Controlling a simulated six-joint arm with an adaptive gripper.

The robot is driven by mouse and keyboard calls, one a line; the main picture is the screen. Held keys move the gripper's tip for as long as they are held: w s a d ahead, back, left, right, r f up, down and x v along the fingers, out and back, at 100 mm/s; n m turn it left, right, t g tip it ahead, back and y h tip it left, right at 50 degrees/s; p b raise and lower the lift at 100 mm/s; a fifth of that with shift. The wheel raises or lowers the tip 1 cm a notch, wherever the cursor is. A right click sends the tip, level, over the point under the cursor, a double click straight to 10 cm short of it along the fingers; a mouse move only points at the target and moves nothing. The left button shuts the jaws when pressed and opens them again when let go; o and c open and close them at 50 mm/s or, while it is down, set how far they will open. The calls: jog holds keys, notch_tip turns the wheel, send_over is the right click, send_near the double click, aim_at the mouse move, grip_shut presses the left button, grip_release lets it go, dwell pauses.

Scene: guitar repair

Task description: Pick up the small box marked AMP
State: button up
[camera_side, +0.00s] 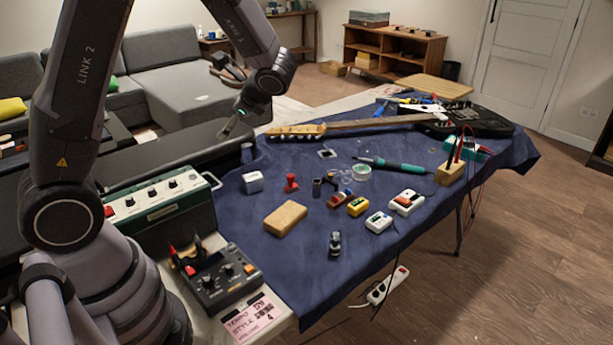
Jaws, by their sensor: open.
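Several small boxes lie on the blue cloth, and I cannot read AMP on any of them. A white box (253,182) sits alone at the left, beside the green amplifier unit. A yellow box (357,206), a small white box (378,222) and a white-and-orange box (406,202) sit close together at the right. My gripper (233,128) is at the upper left, above the left end of the table, and points down. It is open, holds nothing and is apart from all the boxes. Its fingers are small in this view.
A green amplifier unit (160,208) and a black control box (220,279) stand at the left. A wooden block (285,219), a red knob-like piece (291,182) and a tape roll (359,172) lie mid-table. A guitar neck (375,122) runs along the back. The front cloth is mostly clear.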

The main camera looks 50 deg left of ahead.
jog(key=w+a+f+m+t+y, duration=0.1)
jog(key=w+f+m, duration=0.2)
jog(key=f, duration=0.3)
jog(key=w+a+f+m+t+y, duration=0.1)
jog(key=w+f+m+y, duration=0.1)
jog(key=w+f+m, duration=0.3)
jog(key=m+t, duration=0.2)
jog(key=m, duration=0.1)
send_near(254, 179)
jog(key=x, duration=0.7)
jog(key=shift+w+a+r, duration=0.2)
jog(key=shift+a, duration=0.05)
jog(key=x, duration=0.5)
jog(key=shift+a+f, duration=0.15)
jog(key=shift+f, duration=0.25)
jog(key=c, duration=1.3)
